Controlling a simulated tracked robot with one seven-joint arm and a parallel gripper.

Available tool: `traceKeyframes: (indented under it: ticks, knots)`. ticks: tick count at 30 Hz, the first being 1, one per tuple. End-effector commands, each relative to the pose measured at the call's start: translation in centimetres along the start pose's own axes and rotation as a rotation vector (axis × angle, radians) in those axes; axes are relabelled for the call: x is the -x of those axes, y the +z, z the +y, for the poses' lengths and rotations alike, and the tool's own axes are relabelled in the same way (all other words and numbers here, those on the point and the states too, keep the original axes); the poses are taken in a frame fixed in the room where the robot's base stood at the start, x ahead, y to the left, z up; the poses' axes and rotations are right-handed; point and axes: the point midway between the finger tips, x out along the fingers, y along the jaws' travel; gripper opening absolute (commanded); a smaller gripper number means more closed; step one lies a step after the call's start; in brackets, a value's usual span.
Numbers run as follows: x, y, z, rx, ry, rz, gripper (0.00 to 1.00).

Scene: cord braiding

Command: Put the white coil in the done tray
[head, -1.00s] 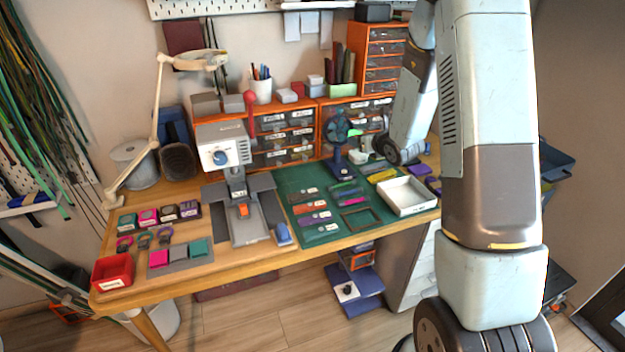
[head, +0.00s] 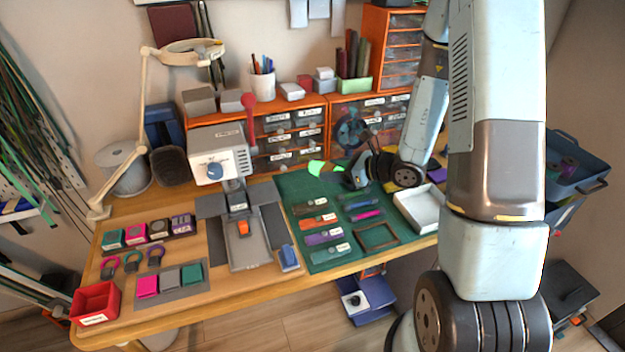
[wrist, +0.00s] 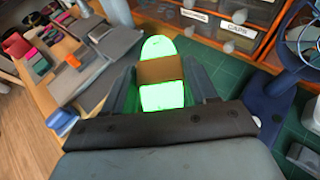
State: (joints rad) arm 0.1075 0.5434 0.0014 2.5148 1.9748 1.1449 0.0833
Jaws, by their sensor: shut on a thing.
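My gripper (head: 338,172) is shut on a bright green piece with a brown band (head: 320,168), held above the green cutting mat. In the wrist view the same piece (wrist: 162,95) sits between the two fingers (wrist: 165,82). Its colour reads green, not white, and I cannot make out a separate white coil. A red tray with a white label (head: 97,303) stands at the table's front left corner; its label is too small to read.
A grey press with a red-knobbed lever (head: 222,165) stands mid-table, between the red tray and my gripper. A blue fan (head: 350,132) stands behind my gripper. Tags (head: 322,237) and a frame (head: 377,237) lie on the mat. A lamp (head: 145,120) rises at left.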

Motion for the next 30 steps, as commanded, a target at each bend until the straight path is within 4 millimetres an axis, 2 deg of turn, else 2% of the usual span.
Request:
traceKeyframes:
  ticks: [6,12,18,24,30]
  knots:
    - [-5.0,-0.1,-1.4,0.010,0.029,0.000,0.22]
    - [-8.9,-0.3,-3.4,0.014,0.035,0.000,0.22]
    - [-11.8,-2.3,-4.7,0.012,0.035,0.001,0.22]
    - [-13.7,-3.6,-5.7,0.013,0.035,0.000,0.22]
    - [-14.3,-4.1,-6.1,0.013,0.034,0.000,0.22]
